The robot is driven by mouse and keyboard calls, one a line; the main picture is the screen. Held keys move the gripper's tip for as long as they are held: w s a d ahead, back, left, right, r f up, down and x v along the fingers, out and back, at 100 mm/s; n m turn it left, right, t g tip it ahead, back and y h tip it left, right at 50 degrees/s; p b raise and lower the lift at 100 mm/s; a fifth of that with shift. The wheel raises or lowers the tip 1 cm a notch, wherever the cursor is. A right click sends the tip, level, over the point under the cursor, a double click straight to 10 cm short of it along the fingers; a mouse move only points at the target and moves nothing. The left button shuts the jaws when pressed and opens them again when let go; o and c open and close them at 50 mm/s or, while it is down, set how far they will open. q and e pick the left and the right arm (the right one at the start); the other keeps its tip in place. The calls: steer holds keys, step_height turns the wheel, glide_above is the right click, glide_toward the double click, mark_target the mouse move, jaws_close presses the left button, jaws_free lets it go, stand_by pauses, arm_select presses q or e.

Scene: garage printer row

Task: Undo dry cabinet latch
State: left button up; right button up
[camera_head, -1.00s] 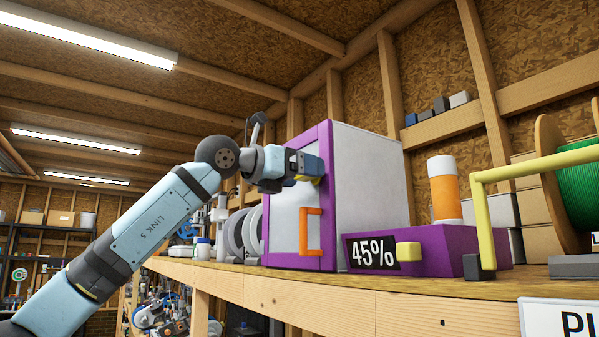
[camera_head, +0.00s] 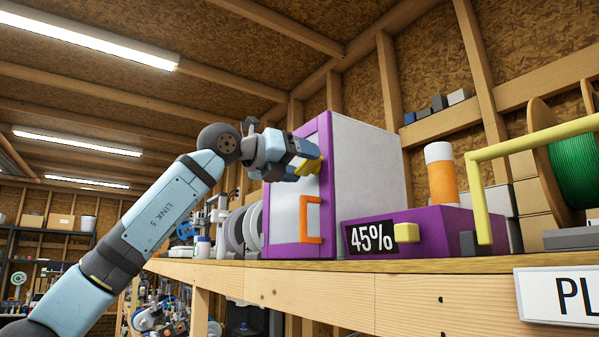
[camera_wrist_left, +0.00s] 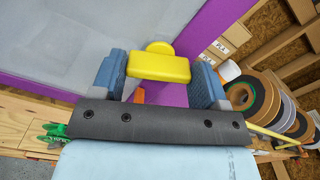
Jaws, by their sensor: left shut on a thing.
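The dry cabinet (camera_head: 362,175) stands on the wooden shelf, with white sides and a purple-framed door that looks closed. An orange handle (camera_head: 304,220) is on the door. The yellow latch (camera_head: 312,168) sits at the door's right edge above the handle and looks tilted in the head view. My left gripper (camera_head: 307,160) is shut on it. In the left wrist view, the latch (camera_wrist_left: 158,67) lies between the two blue fingers, against the purple frame (camera_wrist_left: 212,25). The fingers partly hide the latch in the head view. My right gripper is not in view.
A purple box (camera_head: 435,230) with a 45% display and yellow knob stands right of the cabinet. A yellow bar frame (camera_head: 482,195), an orange-white canister (camera_head: 441,180) and a green spool (camera_head: 575,170) are farther right. Grey spools (camera_head: 240,230) stand left of the cabinet.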

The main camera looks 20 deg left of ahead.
arm_select(q)
steer(key=n+b, duration=0.1)
steer(key=n, duration=0.1)
steer(key=shift+f+n+b, duration=0.15)
steer(key=shift+n+b, duration=0.2)
steer(key=shift+n, duration=0.05)
steer(key=n+b, duration=0.1)
steer(key=n, duration=0.1)
steer(key=shift+n, duration=0.4)
steer(key=n+b, duration=0.2)
steer(key=shift+a+n, duration=0.1)
steer(key=shift+n, duration=0.2)
steer(key=shift+n+b, duration=0.35)
steer(key=shift+n, duration=0.55)
steer(key=shift+n+b, duration=0.35)
steer(key=shift+n, duration=0.35)
steer(key=shift+n+b, duration=0.4)
steer(key=shift+n, duration=0.5)
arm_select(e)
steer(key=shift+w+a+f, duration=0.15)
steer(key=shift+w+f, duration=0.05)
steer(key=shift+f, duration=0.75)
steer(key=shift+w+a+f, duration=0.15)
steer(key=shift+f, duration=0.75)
arm_select(q)
steer(key=shift+n, duration=0.3)
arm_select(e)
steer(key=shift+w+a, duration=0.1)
arm_select(q)
steer(key=o, duration=0.9)
